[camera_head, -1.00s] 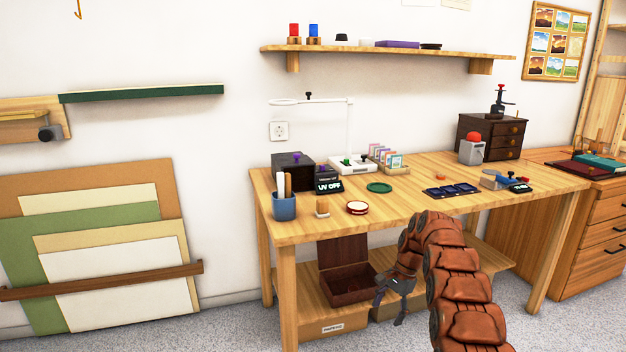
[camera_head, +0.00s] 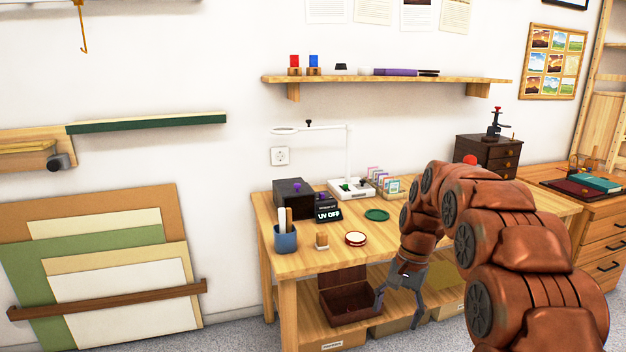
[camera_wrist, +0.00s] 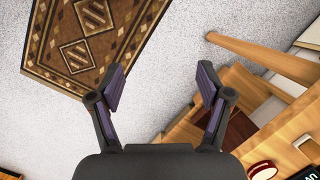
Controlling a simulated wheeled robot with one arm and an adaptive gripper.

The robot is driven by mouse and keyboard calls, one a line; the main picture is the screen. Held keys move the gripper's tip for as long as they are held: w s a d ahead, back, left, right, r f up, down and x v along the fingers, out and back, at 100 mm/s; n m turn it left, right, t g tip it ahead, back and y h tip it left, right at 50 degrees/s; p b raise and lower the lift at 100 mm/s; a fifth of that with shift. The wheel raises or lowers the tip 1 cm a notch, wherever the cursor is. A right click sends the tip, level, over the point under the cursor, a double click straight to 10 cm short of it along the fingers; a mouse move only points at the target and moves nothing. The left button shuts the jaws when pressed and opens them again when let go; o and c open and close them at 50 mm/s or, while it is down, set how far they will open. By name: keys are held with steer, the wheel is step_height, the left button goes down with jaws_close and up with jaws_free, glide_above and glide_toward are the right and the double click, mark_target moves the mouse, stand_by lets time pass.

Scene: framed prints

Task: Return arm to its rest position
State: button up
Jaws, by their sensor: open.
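My gripper (camera_head: 399,312) hangs at the end of my brown segmented arm, in front of the workbench's front edge in the head view. Its fingers point down, spread apart, with nothing between them. In the wrist view my gripper (camera_wrist: 163,88) is also open and empty, with pale floor beyond the fingers. My arm arches over the right part of the workbench (camera_head: 290,262) and hides much of its top.
An open brown box (camera_head: 345,305) stands on the bench's lower shelf, behind my gripper. A blue pen cup (camera_head: 285,239) and a round red-rimmed tin (camera_head: 356,239) stand on the bench top. A patterned rug (camera_wrist: 85,45) lies on the floor.

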steer(key=s+a+r+n+h+p, duration=0.1)
steer(key=s+r+n+p, duration=0.2)
steer(key=s+r+p, duration=0.85)
steer(key=s+r+n+p, duration=0.2)
steer(key=s, duration=1)
steer(key=s+r+n+h+p, duration=0.1)
steer(key=s+r+n+p, duration=0.1)
steer(key=s, duration=1.1)
steer(key=shift+d+r, duration=0.45)
steer(key=shift+r, duration=0.4)
